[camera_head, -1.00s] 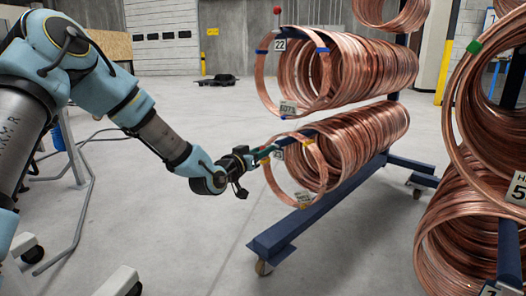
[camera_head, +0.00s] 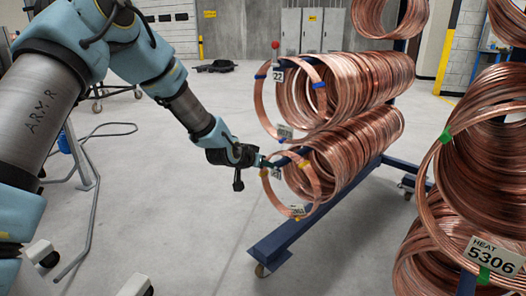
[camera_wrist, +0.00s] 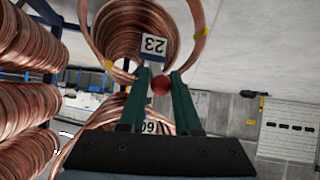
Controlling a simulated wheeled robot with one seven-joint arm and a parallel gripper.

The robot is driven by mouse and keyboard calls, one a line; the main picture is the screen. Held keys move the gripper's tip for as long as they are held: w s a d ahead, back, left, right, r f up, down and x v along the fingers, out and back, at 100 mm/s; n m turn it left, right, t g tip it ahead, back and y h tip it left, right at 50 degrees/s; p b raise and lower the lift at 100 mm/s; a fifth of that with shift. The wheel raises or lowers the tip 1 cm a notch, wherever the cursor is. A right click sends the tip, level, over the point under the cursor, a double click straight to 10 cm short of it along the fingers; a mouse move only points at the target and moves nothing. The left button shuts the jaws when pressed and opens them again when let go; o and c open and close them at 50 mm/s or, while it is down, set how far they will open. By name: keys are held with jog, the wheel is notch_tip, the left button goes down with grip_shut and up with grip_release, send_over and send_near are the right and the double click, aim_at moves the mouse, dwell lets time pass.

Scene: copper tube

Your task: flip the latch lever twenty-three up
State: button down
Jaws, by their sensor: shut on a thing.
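The latch lever twenty-three shows in the wrist view as a red ball knob (camera_wrist: 160,85) between the green fingers of my gripper (camera_wrist: 163,82), beside the number plate 23 (camera_wrist: 153,46). My gripper is shut on the knob. The picture there is upside down, and the lever's stem is hidden. In the head view my gripper (camera_head: 269,163) is at the front end of the lower rack arm, by its number plate (camera_head: 276,172). The knob is too small and covered to make out there. Copper coils (camera_head: 350,145) hang on that arm behind it.
Above, the upper arm carries plate 22 (camera_head: 278,76) with its red-knobbed lever (camera_head: 275,46) standing upright. More coils (camera_head: 455,200) hang close at the right. The rack's blue base (camera_head: 275,243) is on wheels. Grey floor (camera_head: 190,240) lies open left of it.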

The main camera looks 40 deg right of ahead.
jog(key=r+y+p, duration=0.1)
jog(key=p, duration=0.1)
jog(key=d+r+y+p, duration=0.1)
jog(key=y+p, duration=0.1)
jog(key=p, duration=0.1)
jog(key=shift+w, duration=0.1)
jog(key=y+p, duration=0.1)
jog(key=p, duration=0.1)
jog(key=d+y+p, duration=0.1)
jog(key=p, duration=0.1)
jog(key=shift+r+m+g+y, duration=0.3)
jog(key=shift+m, duration=0.1)
jog(key=shift+w+d+y+p, duration=0.15)
jog(key=shift+d+y+p, duration=0.4)
jog(key=shift+y+p, duration=0.7)
jog(key=shift+d+f+y+p, duration=0.15)
jog(key=shift+d+y+p, duration=0.3)
jog(key=shift+y, duration=0.9)
jog(key=shift+w+y, duration=0.1)
jog(key=shift+y, duration=0.2)
jog(key=c, duration=0.8)
grip_release()
jog(key=shift+d, duration=0.1)
jog(key=shift+o, duration=0.7)
jog(key=shift+d, duration=0.1)
